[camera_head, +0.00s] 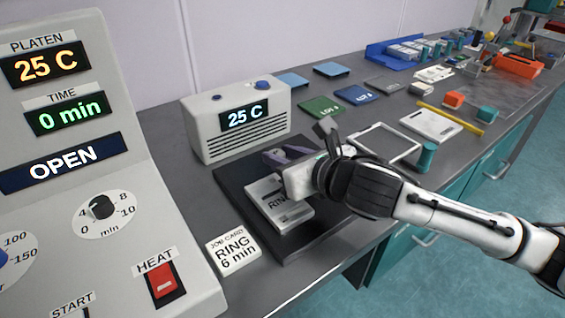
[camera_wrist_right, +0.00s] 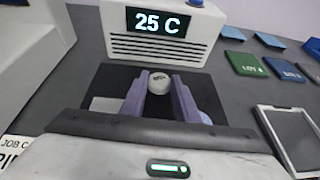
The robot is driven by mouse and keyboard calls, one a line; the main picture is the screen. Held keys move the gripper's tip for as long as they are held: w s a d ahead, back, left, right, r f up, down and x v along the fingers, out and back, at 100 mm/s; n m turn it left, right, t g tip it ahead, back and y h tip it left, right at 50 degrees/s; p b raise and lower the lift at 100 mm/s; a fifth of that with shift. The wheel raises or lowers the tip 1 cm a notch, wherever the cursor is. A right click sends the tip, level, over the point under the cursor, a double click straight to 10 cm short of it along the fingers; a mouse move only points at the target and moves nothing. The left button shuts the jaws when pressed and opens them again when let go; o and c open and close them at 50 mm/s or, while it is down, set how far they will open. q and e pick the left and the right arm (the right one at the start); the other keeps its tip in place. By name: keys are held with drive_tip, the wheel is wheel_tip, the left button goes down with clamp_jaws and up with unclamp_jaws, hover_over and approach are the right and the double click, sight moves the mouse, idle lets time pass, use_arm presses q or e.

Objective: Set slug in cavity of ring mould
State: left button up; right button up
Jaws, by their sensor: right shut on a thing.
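The ring mould (camera_head: 268,205), a silver block marked "RIN…", lies on a black mat. My right gripper (camera_head: 285,156) is over the mat, at the mould's far side, and its wrist covers part of the mould. In the right wrist view its purple fingers (camera_wrist_right: 160,90) are shut on a pale round slug (camera_wrist_right: 160,82), seen between the fingertips. A small part of a light grey block, likely the mould, shows left of the fingers (camera_wrist_right: 104,104). The cavity is hidden, so I cannot tell the slug's height over it. My left gripper is not in view.
A white box reading 25 C (camera_head: 238,122) stands behind the black mat (camera_head: 237,176). The press panel (camera_head: 75,170) reads OPEN at left. A job card (camera_head: 233,252) says RING, 6 min. A frame (camera_head: 384,141), teal cylinder (camera_head: 427,156) and coloured pads lie to the right.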

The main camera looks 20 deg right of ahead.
drive_tip(key=shift+f, duration=0.7)
drive_tip(key=o, duration=1)
